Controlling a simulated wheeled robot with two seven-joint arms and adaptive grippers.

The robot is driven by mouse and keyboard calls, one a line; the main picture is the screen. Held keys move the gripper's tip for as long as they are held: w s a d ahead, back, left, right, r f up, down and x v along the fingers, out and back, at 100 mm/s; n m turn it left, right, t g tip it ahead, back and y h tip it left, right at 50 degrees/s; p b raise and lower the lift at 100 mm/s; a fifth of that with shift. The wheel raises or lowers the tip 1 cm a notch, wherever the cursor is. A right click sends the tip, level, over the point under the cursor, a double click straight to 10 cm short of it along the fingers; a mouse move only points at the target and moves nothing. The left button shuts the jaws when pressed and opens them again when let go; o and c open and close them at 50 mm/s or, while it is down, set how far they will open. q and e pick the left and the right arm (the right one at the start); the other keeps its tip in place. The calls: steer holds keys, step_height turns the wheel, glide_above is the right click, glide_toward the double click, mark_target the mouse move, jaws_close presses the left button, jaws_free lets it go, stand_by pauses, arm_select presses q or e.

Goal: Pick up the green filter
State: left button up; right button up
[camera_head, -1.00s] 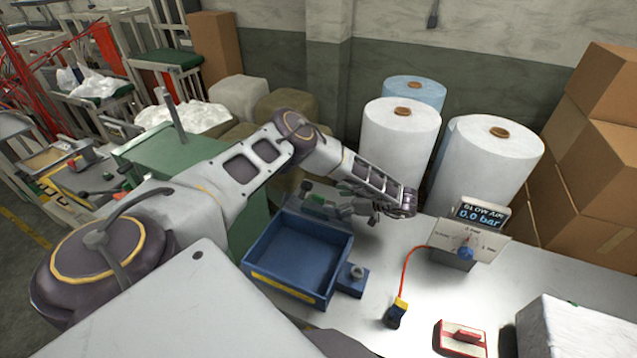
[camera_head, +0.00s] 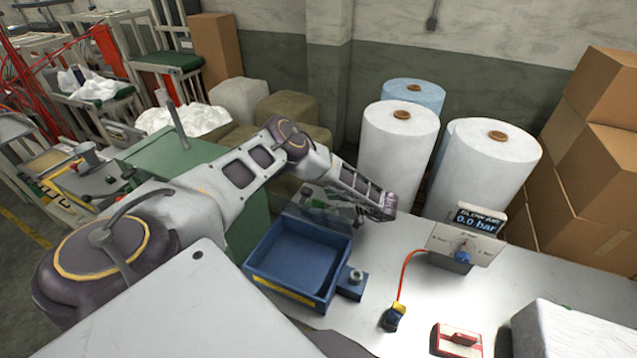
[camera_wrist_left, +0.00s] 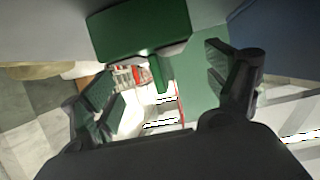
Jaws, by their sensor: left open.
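The green filter (camera_wrist_left: 140,30) shows as a dark green block with a narrow stem below it in the left wrist view, at the top. In the head view, a small green thing behind the blue tray, partly hidden by my left arm, may be the filter, but I cannot tell for sure. My left gripper (camera_wrist_left: 165,98) is open and empty. Its fingers stand apart to the left and right, below the block in the picture, with the stem near the gap. In the head view, my arm largely hides this gripper. My right gripper is not in view.
The blue tray (camera_head: 335,292) stands on the white bench (camera_head: 405,270). Large white rolls (camera_head: 398,150) stand behind. The bench between tray and panel is mostly clear.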

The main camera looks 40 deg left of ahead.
arm_select(q)
steer(key=shift+c, duration=0.4)
steer(key=c, duration=1.1)
steer(key=shift+r, duration=0.1)
steer(key=shift+r+b, duration=0.65)
steer(key=shift+r, duration=4.25)
